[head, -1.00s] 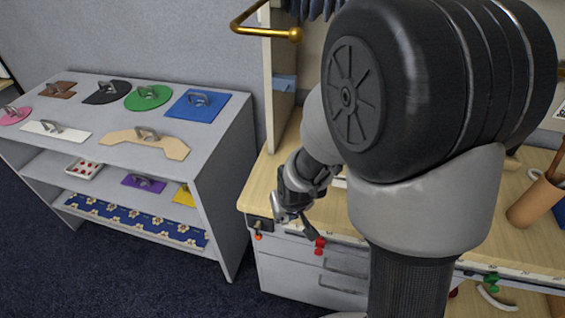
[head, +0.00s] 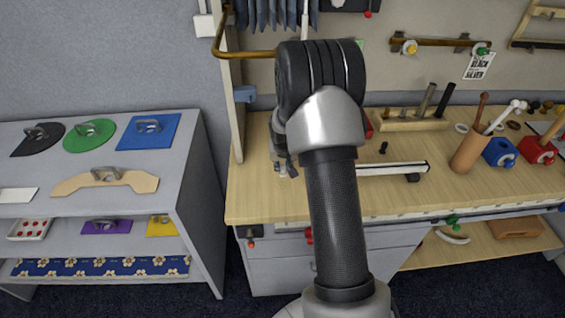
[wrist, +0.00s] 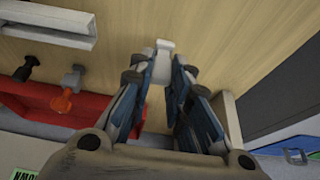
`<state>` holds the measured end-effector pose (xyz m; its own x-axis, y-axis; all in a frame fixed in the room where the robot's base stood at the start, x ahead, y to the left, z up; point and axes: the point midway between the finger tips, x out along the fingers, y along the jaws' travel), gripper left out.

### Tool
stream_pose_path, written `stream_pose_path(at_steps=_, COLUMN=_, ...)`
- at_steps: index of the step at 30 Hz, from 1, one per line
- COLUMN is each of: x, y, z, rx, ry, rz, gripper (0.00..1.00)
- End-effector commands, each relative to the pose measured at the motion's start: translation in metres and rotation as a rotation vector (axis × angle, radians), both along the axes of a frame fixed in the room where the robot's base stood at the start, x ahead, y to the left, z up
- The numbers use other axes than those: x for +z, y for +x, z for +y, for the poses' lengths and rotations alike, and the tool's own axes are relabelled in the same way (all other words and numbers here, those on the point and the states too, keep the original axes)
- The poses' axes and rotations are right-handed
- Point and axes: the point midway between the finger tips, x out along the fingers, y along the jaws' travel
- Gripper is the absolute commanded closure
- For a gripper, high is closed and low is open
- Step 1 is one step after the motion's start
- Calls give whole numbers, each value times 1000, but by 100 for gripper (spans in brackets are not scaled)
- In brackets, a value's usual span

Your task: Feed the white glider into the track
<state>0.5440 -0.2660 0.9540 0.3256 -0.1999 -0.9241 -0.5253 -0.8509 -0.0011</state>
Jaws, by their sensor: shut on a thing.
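The white glider (wrist: 164,48) shows at my fingertips in the wrist view, over the wooden tabletop. My gripper (wrist: 163,72) is shut on it, one dark blue-grey finger on each side. In the head view my gripper (head: 284,163) is partly hidden behind my arm, over the left part of the table. The pale track (head: 392,169) lies on the table to the right of my gripper, its left end hidden by my arm. In the wrist view a stretch of pale grooved rail, apparently the track (wrist: 45,22), is at upper left, apart from the glider.
A wooden upright (head: 236,125) stands close to the left of my gripper, with a brass rail (head: 245,54) above. A red tray (wrist: 103,112) and small knobs are near my fingers in the wrist view. A brown cup (head: 470,153) stands to the right.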

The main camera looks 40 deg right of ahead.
Motion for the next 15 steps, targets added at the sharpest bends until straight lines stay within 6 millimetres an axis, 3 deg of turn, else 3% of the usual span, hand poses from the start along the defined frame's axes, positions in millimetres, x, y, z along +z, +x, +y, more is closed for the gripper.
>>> stream_pose_path(at_steps=15, x=1, y=-6, z=-7, rx=-1, ry=1, rz=1, gripper=100)
